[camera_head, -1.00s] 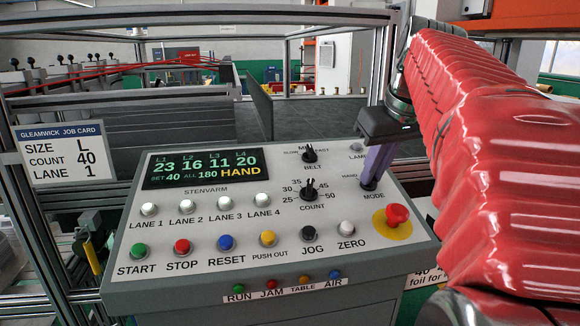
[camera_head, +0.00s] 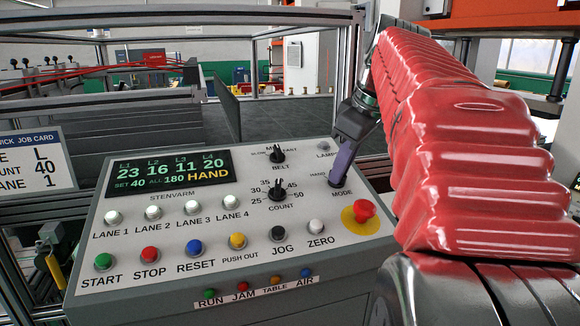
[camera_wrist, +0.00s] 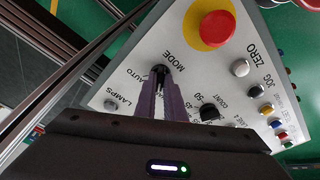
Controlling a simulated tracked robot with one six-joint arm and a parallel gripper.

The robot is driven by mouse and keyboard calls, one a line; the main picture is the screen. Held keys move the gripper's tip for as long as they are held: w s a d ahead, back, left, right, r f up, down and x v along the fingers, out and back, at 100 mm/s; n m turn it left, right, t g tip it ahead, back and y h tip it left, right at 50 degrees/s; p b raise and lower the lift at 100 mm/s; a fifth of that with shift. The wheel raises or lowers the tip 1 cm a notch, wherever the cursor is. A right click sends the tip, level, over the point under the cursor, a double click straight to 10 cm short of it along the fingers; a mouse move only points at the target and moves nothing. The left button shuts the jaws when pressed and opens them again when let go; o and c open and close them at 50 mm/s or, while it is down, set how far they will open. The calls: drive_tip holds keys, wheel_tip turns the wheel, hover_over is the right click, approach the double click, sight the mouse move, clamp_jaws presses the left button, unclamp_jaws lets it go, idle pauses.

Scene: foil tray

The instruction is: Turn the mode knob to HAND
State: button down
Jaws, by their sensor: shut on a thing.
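The grey control panel (camera_head: 220,222) stands in front of me. My gripper (camera_head: 340,182) reaches down to its right part, just above the word MODE. In the wrist view my gripper (camera_wrist: 160,80) has its two purple fingers on either side of the small black mode knob (camera_wrist: 159,69), shut on it. The label HAND shows left of the fingers in the head view, and AUTO shows beside the knob in the wrist view. The panel display (camera_head: 156,174) reads HAND in yellow. The knob's exact pointing is hard to tell.
The red stop button (camera_head: 364,209) on its yellow disc sits close to the fingers. The count knob (camera_head: 277,190) and belt knob (camera_head: 277,154) lie to the left. Coloured push buttons line the panel's front. A metal frame post (camera_head: 350,70) rises behind my gripper.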

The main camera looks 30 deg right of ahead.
drive_tip(key=c, duration=1.8)
unclamp_jaws()
drive_tip(key=shift+c, duration=0.2)
drive_tip(key=shift+r, duration=0.1)
drive_tip(key=v, duration=1.3)
drive_tip(key=shift+s+r, duration=0.2)
